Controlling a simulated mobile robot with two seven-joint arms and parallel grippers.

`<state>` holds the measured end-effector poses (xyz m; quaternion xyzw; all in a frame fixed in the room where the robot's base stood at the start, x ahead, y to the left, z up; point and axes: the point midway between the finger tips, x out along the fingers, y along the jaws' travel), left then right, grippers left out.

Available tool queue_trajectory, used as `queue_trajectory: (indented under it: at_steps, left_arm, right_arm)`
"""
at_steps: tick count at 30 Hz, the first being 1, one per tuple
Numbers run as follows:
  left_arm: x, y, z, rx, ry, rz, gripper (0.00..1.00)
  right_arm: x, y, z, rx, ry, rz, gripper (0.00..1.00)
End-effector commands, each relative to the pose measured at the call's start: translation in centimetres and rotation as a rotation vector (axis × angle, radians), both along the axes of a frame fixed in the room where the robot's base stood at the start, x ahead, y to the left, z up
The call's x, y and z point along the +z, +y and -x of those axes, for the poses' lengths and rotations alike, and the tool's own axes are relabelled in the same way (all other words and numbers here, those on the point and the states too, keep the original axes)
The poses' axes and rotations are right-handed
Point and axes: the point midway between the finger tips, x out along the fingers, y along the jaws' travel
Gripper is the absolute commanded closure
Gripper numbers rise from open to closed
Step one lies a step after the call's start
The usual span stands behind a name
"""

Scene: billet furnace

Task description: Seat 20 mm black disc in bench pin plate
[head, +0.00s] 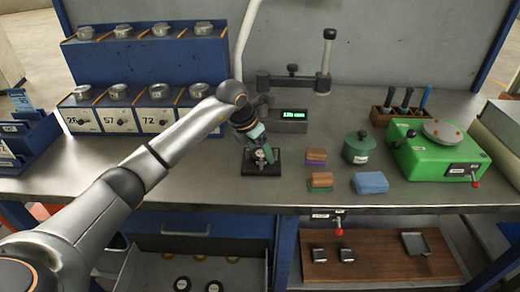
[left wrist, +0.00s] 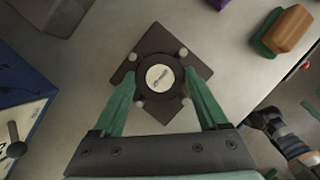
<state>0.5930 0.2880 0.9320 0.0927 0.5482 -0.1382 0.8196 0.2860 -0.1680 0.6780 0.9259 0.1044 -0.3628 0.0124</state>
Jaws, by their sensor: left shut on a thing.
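The black disc (left wrist: 160,92) has a pale round centre with a dark mark on it. It lies over the middle of the dark square pin plate (left wrist: 156,38), between several pale pins. In the head view the pin plate (head: 249,170) lies on the bench below my left gripper (head: 262,158). My left gripper (left wrist: 160,84) has green fingers, one on each side of the disc, and is shut on it. Whether the disc rests on the plate or hangs just above it cannot be told.
A readout (head: 290,115) and a stand (head: 325,75) are behind the plate. Brushes or blocks (head: 320,181), a green pot (head: 358,149) and a green machine (head: 440,155) stand to the right. A blue rack (head: 150,60) is back left. An open drawer (head: 150,270) below holds several discs.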

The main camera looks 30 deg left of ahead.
Motion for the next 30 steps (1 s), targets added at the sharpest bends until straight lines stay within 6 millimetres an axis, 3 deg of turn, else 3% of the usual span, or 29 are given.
queue_trajectory:
  at_steps: [2, 3, 5, 14, 30]
  left_arm:
    - [-0.1, 0.0, -0.1, 0.000, -0.004, 0.001, 1.00]
    - [0.0, 0.0, -0.1, 0.000, -0.004, 0.001, 0.19]
    - [0.0, 0.0, -0.1, 0.000, -0.004, 0.001, 0.13]
    - [-0.2, 0.0, 0.0, 0.000, 0.002, -0.001, 0.11]
    - [4.0, 0.6, 1.5, 0.000, -0.001, 0.000, 0.11]
  right_arm:
    - [-0.1, 0.0, 0.0, 0.000, 0.000, 0.000, 0.22]
    - [-0.1, 0.0, 0.0, 0.000, 0.000, 0.000, 0.22]
    - [-0.1, 0.0, 0.0, 0.000, 0.000, 0.000, 0.22]
    - [-0.1, 0.0, 0.0, 0.000, 0.001, 0.000, 0.22]
    - [3.4, 0.0, 0.0, 0.001, -0.001, -0.001, 0.22]
